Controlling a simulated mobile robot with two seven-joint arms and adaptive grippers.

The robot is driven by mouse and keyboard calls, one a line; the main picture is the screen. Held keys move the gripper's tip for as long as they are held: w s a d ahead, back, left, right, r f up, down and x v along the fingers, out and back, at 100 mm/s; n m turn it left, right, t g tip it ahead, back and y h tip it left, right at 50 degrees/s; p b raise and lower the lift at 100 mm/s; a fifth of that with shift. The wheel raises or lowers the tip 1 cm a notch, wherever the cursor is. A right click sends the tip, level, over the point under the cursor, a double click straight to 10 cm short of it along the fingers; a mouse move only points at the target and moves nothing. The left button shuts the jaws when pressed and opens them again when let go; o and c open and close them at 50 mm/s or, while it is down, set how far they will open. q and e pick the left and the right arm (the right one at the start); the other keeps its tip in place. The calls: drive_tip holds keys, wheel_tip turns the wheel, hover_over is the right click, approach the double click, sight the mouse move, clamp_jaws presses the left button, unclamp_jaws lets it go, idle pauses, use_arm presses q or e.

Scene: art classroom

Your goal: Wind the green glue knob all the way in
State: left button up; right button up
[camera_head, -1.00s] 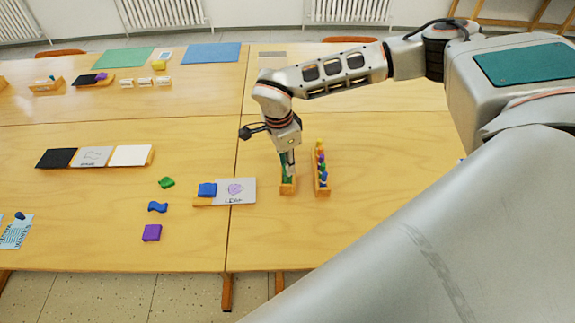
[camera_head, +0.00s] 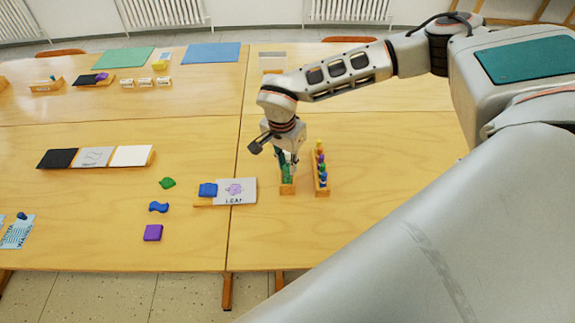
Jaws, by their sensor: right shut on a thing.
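The green glue piece (camera_head: 287,176) stands upright on a small wooden base (camera_head: 287,189) on the near table, just right of the seam between two tabletops. My right gripper (camera_head: 287,163) reaches down from above and is shut on the top of the green piece. The fingers hide most of the knob, so I cannot tell how far in it is wound. My left gripper is not in view.
A wooden rack with several coloured knobs (camera_head: 321,170) stands close to the right of the gripper. A card with a leaf picture (camera_head: 236,191) and a blue block (camera_head: 208,190) lie to the left. Loose green, blue and purple (camera_head: 153,232) pieces lie farther left.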

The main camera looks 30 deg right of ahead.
drive_tip(key=n, duration=0.6)
drive_tip(key=shift+t, duration=0.3)
drive_tip(key=o, duration=1.5)
drive_tip(key=m, duration=0.5)
drive_tip(key=shift+b, duration=0.35)
drive_tip(key=m+g, duration=0.1)
drive_tip(key=m, duration=0.5)
drive_tip(key=shift+m, duration=0.3)
drive_tip(key=c, duration=1.5)
